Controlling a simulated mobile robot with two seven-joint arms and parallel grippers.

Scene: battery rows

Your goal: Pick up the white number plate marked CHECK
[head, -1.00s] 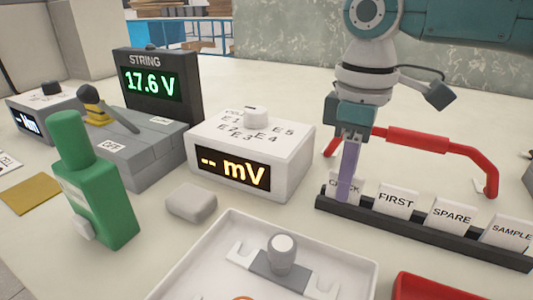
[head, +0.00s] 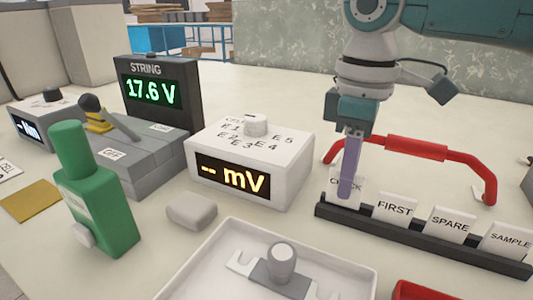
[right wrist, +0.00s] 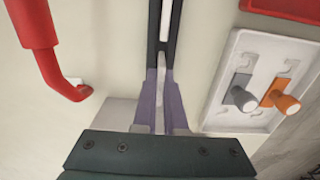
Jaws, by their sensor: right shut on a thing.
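The white CHECK plate (head: 334,191) is at the left end of a black rack (head: 420,233) in the head view. My right gripper (head: 347,190) has its purple fingers shut on it, partly covering its lettering. The plate sits higher than its neighbours, and its lower edge is close to the rack; I cannot tell whether it is fully clear of the slot. In the right wrist view the purple fingers (right wrist: 160,85) close over the near end of the rack. My left gripper is not in view.
Plates marked FIRST (head: 395,209), SPARE (head: 450,221) and SAMPLE (head: 508,241) stand in the rack. A red handle (head: 415,150) arches behind it. The mV meter (head: 250,165) stands left, and a white tray (head: 215,262) lies in front.

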